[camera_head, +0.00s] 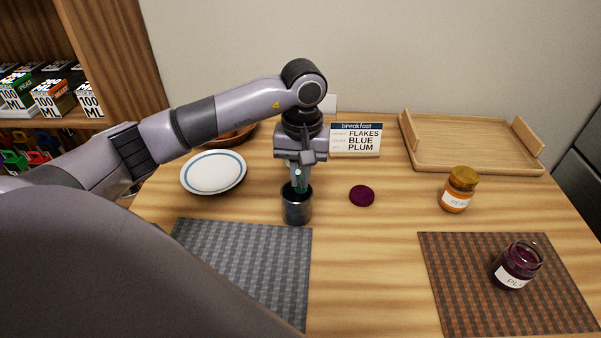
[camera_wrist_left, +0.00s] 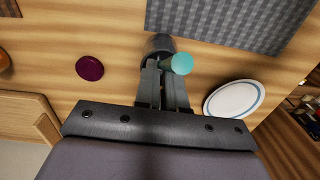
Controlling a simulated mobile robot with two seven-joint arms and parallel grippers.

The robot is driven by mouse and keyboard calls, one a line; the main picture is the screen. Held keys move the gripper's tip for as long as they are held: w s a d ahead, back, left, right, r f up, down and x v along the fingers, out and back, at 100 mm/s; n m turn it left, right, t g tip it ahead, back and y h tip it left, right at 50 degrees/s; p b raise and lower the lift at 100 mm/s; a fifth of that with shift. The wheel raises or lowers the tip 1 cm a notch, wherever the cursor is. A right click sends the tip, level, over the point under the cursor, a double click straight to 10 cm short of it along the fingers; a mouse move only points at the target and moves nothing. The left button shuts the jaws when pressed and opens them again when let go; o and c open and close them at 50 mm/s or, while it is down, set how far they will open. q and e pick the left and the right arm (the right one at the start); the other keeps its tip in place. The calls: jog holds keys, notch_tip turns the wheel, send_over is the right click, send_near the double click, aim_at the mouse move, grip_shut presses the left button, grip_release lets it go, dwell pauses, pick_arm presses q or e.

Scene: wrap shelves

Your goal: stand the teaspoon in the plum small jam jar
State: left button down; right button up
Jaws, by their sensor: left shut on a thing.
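The open plum small jam jar (camera_head: 516,266) stands on the brown checked mat at the right, with dark contents and a white label. Its likely lid, a plum disc (camera_head: 361,195), lies on the table and also shows in the wrist view (camera_wrist_left: 89,68). My left gripper (camera_head: 299,181) points down over a dark metal cup (camera_head: 297,209). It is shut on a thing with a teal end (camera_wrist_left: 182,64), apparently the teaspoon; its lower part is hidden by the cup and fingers. The cup also shows in the wrist view (camera_wrist_left: 159,43). My right gripper is not in view.
A jar with orange contents and a gold lid (camera_head: 458,189) stands behind the brown mat (camera_head: 445,290). A wooden tray (camera_head: 470,145) is at the back right. A breakfast card (camera_head: 355,139) stands behind the gripper. A blue-rimmed plate (camera_head: 213,173) and grey mat (camera_head: 245,265) are at left.

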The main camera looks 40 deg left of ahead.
pick_arm(q)
jog(key=shift+f, duration=0.2)
jog(key=shift+f+b, duration=0.6)
jog(key=shift+b, duration=0.05)
jog(key=c, duration=1.2)
grip_release()
jog(key=shift+r, duration=0.1)
